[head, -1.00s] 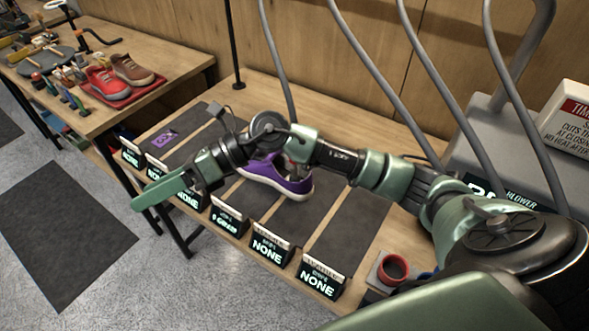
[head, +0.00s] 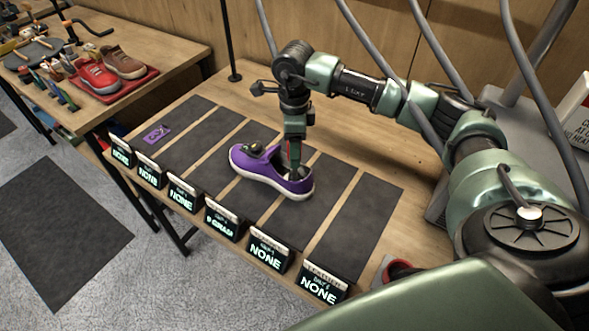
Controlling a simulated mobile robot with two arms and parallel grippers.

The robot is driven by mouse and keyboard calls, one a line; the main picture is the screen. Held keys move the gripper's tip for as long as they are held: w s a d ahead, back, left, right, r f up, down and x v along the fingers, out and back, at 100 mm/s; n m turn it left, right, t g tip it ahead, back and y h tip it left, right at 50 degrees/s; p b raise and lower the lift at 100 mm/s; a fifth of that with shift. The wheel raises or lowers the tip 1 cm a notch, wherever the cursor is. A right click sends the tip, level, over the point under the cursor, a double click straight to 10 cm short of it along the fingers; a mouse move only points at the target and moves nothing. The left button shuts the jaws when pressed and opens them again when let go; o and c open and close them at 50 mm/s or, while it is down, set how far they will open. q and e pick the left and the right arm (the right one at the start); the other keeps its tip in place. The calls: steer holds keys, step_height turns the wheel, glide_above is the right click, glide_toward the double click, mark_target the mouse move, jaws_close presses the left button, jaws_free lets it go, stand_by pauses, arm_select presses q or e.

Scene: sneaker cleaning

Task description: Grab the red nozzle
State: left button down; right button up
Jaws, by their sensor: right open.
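A purple sneaker (head: 250,169) with a white sole lies across the dark mats in the middle of the bench. My right gripper (head: 293,160) points down at the shoe's opening. Its green fingertip overlaps the opening, and I cannot tell whether it touches the shoe. Its jaws are open. A narrow reddish patch shows just above the fingers; I cannot tell what it belongs to. My left gripper is not in view.
Several black label stands (head: 221,222) line the bench's front edge. A purple card (head: 157,134) lies on a left mat. Grey hoses (head: 437,50) hang at the right beside a grey machine. A side table holds a red shoe (head: 97,76) and a brown shoe (head: 123,63).

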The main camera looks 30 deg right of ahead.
steer(key=shift+a+f+p, duration=0.1)
steer(key=shift+f+p, duration=0.2)
steer(key=shift+f, duration=1.25)
jaws_close()
